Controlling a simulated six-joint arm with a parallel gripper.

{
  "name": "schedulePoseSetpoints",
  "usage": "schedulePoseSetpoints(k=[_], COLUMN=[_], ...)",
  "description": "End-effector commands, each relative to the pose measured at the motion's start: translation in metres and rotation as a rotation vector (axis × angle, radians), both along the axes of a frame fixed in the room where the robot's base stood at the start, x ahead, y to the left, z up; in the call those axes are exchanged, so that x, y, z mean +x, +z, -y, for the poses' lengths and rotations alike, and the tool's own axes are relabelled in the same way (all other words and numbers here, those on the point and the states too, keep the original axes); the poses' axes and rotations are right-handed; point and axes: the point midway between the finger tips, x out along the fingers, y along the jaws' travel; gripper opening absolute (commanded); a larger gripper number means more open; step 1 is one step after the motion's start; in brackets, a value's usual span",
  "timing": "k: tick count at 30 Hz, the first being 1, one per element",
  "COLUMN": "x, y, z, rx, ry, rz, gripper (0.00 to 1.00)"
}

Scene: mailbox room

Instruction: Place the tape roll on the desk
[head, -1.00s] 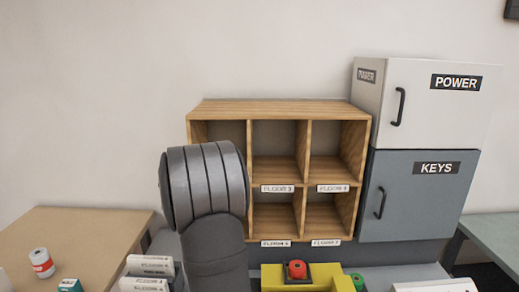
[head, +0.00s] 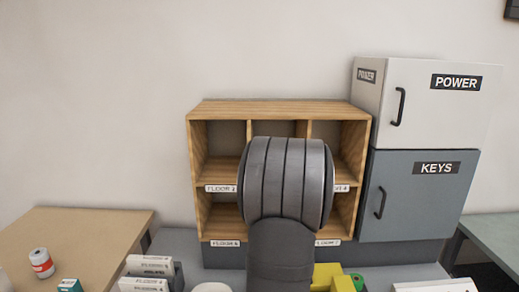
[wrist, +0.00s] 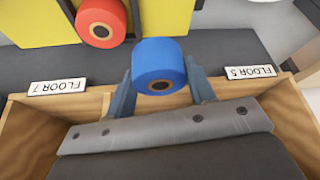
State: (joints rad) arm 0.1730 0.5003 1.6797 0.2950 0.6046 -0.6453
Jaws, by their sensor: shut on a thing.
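A blue tape roll (wrist: 158,62) with a dark hole in its end sits between the two fingers of my gripper (wrist: 160,88) in the wrist view. The fingers are shut on its sides. In the head view my thick grey arm hides both the gripper and the roll. The arm stands in front of the middle of the wooden pigeonhole shelf (head: 280,108). A tan desk (head: 95,228) is at the left, and a grey-green desk (head: 490,232) is at the right edge. Which desk is meant cannot be told.
A red-labelled can (head: 41,263) and a teal box (head: 69,286) are on the tan desk. Folders (head: 150,265), a yellow object (head: 325,277) and a green roll (head: 357,281) are on the grey counter. A red roll (wrist: 101,20) shows beside yellow. Cabinets (head: 420,190) stand right.

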Motion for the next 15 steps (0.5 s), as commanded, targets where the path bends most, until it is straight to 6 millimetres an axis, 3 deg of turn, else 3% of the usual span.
schedulePoseSetpoints(k=[9,15], x=[-0.030,-0.042], y=[-0.031,-0.041], z=[-0.042,-0.059], rx=[-0.010,-0.002], ry=[-0.172,-0.239], rz=[-0.007,0.005], gripper=[0.23,0.23])
